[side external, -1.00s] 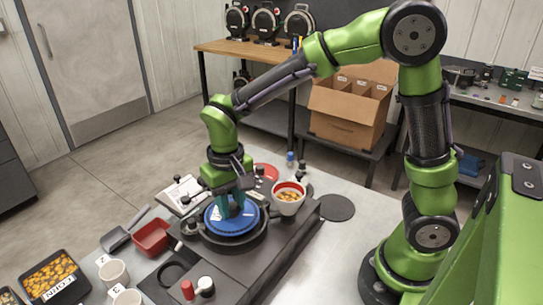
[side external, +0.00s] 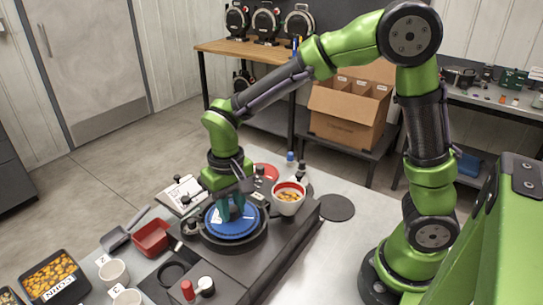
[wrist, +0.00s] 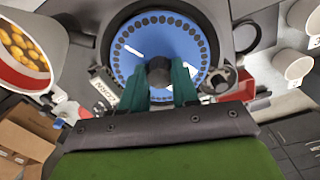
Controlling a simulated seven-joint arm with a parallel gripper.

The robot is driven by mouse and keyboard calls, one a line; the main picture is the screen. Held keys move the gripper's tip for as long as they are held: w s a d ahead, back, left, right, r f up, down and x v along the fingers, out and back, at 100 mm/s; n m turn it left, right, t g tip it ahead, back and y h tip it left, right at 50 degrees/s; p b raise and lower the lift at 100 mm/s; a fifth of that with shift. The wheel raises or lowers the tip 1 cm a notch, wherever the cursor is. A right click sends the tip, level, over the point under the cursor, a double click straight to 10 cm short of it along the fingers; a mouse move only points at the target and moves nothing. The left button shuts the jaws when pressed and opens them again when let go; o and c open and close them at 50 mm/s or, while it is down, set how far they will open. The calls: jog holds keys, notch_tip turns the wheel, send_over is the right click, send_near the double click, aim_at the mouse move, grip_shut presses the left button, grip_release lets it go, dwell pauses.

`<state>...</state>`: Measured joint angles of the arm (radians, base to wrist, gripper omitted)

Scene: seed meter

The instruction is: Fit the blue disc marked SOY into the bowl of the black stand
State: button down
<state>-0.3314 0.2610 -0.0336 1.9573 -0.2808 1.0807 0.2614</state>
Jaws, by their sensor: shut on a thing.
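The blue disc (side external: 240,228) has a ring of dark holes near its rim, which shows in the wrist view (wrist: 205,50). It lies about level at the bowl (side external: 262,240) of the black stand (side external: 268,256); I cannot tell whether it is fully seated. My gripper (side external: 233,206) points down over the disc's middle. In the wrist view my gripper's teal fingers (wrist: 160,85) are shut on the dark hub (wrist: 158,66) at the disc's centre. The SOY mark cannot be read; a white label shows on the disc's left side.
A white cup with a red rim (side external: 289,198) holds yellow-orange seeds right of the disc. A red tray (side external: 151,238), white cups (side external: 113,272) and a black tray of seeds (side external: 50,277) stand to the left. A red disc (side external: 265,171) lies behind.

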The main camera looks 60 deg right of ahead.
aim_at(231, 208)
jog(key=shift+f, duration=0.8)
dwell(0.9)
jog(key=c, duration=0.5)
grip_release()
jog(key=shift+r, duration=0.15)
jog(key=shift+r, duration=2.9)
jog(key=shift+s+d+n+t+y, duration=0.15)
jog(key=shift+s+n+t+y, duration=0.2)
jog(key=shift+s, duration=0.45)
jog(key=shift+s+d+r+m+t+y, duration=0.2)
jog(key=shift+s+d+r+m+t, duration=0.1)
jog(key=shift+s+d+r+t, duration=1.1)
jog(key=shift+s+d+r+m+t+y, duration=0.25)
jog(key=shift+s+d+r+t, duration=0.65)
jog(key=shift+s+r, duration=0.85)
jog(key=shift+s+d+r+m+t+y, duration=0.25)
jog(key=shift+s+d+r+t, duration=1)
jog(key=shift+s, duration=0.7)
